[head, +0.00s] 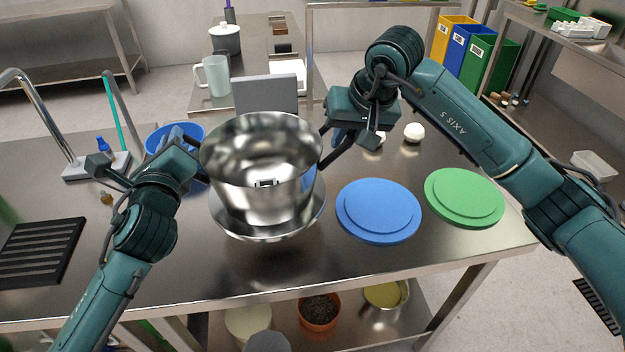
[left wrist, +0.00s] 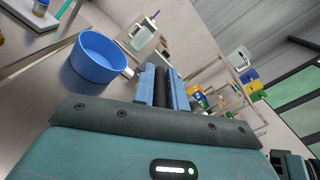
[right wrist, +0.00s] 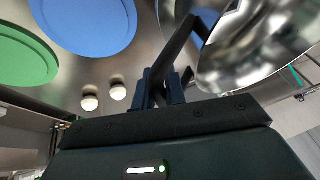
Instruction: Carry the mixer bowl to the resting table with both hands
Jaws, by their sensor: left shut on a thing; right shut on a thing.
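The shiny steel mixer bowl (head: 262,185) is upright in the middle of the head view, with a dark handle on each side. Below it shows a wide round steel rim (head: 265,228); I cannot tell whether the bowl touches it. My left gripper (head: 192,147) is shut on the left handle; in the left wrist view its blue fingers (left wrist: 163,88) close around a black bar. My right gripper (head: 338,135) is shut on the right handle. In the right wrist view the black handle (right wrist: 178,48) runs from the fingers to the bowl (right wrist: 260,50).
A blue lid (head: 378,210) and a green lid (head: 464,196) lie right of the bowl. A blue pot (head: 172,138), a tap and a black rack (head: 40,252) are left. A grey upright block (head: 265,93) stands behind. A farther steel table (head: 255,40) holds a pot and jug.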

